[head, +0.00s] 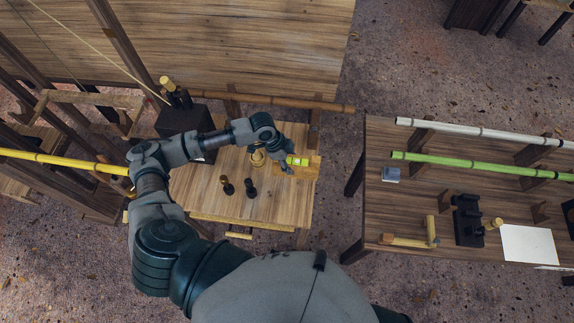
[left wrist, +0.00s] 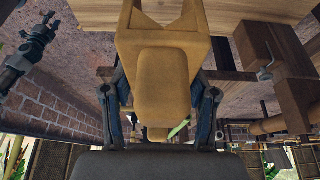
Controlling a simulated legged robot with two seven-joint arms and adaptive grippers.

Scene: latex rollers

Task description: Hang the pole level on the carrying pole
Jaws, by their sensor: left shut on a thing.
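The pole level (head: 307,168) is a tan wooden piece with a bright yellow-green vial, seen at the right end of the left table in the head view. My left gripper (head: 284,160) is shut on it. In the left wrist view the pole level (left wrist: 160,75) fills the middle between my two fingers, its notched end toward the top. A brown pole (head: 290,103) lies across supports behind the gripper, apart from the level. A yellow pole (head: 60,160) extends in from the left. I cannot tell which is the carrying pole. My right gripper (left wrist: 38,45) shows small in the left wrist view, its opening unclear.
The left table (head: 285,200) holds two dark-based pegs (head: 239,187) and a dark box (head: 180,121). The right table (head: 385,215) bears a white pole (head: 470,130), a green pole (head: 470,165), a mallet (head: 410,240) and a white sheet (head: 530,245). Open floor lies between the tables.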

